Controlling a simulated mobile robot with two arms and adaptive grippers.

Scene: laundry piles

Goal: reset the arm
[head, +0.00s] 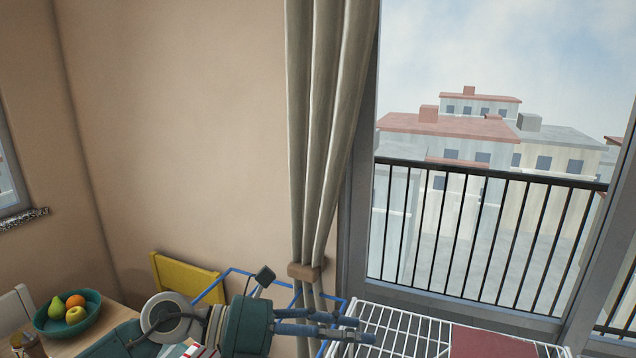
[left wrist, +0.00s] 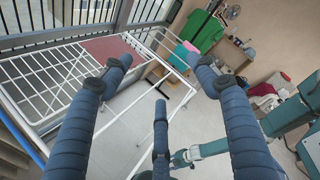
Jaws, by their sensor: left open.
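My left arm comes in from the lower left of the head view. Its left gripper (head: 367,330) has dark blue padded fingers and is held over the near left part of a white wire drying rack (head: 400,325). In the left wrist view the fingers of this gripper (left wrist: 160,75) are spread wide, with nothing between them. The gap between gripper and rack is hard to judge. My right gripper is not in view.
A dark red cloth (head: 490,343) lies on the rack. A fruit bowl (head: 68,312) stands on a table at lower left, beside a yellow chair (head: 185,275). A curtain (head: 325,130) and balcony railing (head: 480,235) are behind. A green bin (left wrist: 208,32) stands farther off.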

